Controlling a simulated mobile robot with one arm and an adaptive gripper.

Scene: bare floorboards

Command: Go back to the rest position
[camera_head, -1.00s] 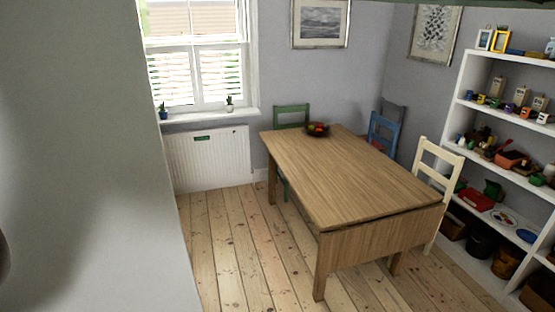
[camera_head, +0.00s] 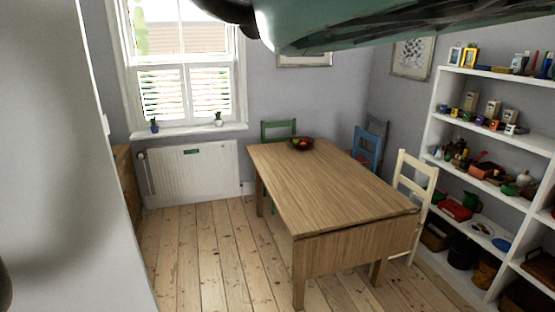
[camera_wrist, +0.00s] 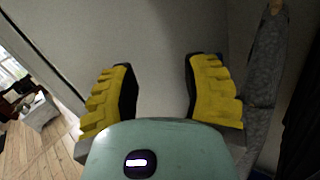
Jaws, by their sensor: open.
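In the wrist view my gripper (camera_wrist: 160,88) is open, with its two yellow ridged finger pads apart and nothing between them. A plain pale surface fills the space beyond the fingers. In the head view a green and black part of my arm crosses the top of the picture, in front of the window and wall. The gripper's fingers cannot be made out in the head view.
A wooden table (camera_head: 330,195) stands mid-room with a fruit bowl (camera_head: 300,144) and chairs around it. White shelves (camera_head: 480,137) full of small things line the right. A pale wall (camera_head: 60,160) is close on the left. Floorboards (camera_head: 215,250) are bare left of the table.

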